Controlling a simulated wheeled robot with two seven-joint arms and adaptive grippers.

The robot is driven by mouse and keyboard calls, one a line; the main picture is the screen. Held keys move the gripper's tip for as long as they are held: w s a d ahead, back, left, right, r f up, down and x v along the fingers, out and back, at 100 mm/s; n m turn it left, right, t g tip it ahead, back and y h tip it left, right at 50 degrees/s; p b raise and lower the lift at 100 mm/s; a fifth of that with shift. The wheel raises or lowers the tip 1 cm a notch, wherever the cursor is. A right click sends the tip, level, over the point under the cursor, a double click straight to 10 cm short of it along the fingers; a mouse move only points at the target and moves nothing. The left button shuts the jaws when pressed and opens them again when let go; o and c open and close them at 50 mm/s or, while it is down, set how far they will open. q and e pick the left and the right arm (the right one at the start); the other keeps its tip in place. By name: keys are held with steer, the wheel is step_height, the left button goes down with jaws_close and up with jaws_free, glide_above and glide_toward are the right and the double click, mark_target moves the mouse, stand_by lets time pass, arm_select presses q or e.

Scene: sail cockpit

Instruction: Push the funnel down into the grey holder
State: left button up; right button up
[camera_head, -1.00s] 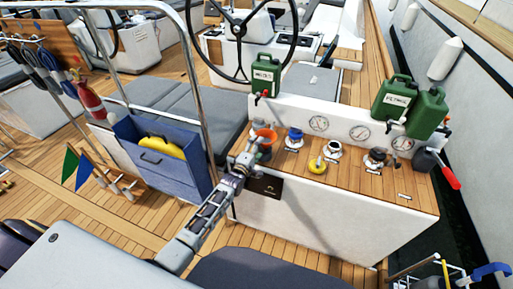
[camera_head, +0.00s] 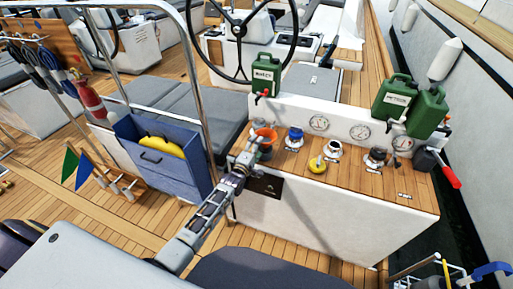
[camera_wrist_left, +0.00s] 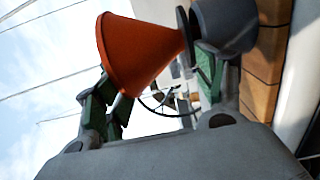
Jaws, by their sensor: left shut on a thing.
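The orange funnel (camera_head: 266,134) stands at the left end of the wooden counter top, wide mouth up, over the dark grey holder (camera_head: 265,153). In the left wrist view the funnel (camera_wrist_left: 140,52) lies sideways in the picture, its narrow end toward the grey holder (camera_wrist_left: 228,24). A thin dark disc is between the cone and the holder; how deep the spout sits is hidden. My left gripper (camera_head: 246,160) is at the funnel's near side, shut on it, one finger by the wide rim and the other by the narrow end. My right gripper is not in view.
On the counter (camera_head: 330,185) stand a blue-topped fitting (camera_head: 295,137), a yellow-capped one (camera_head: 317,164) and other deck fillers. Green jerrycans (camera_head: 265,75) stand on the gauge ledge behind. A steel rail post (camera_head: 200,90) and a blue box (camera_head: 160,160) are left of my arm.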

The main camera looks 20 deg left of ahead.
arm_select(q)
steer(key=shift+s+f, duration=0.2)
steer(key=shift+f, duration=0.55)
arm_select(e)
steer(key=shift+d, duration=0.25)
arm_select(q)
steer(key=o, duration=1)
steer(key=shift+d+f, duration=0.1)
steer(key=shift+c, duration=0.2)
steer(key=shift+o, duration=1.2)
steer(key=shift+w, duration=0.15)
steer(key=shift+r, duration=0.3)
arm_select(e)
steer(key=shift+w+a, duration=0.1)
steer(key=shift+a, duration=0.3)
arm_select(q)
steer(key=s+a, duration=0.1)
steer(key=s, duration=0.7)
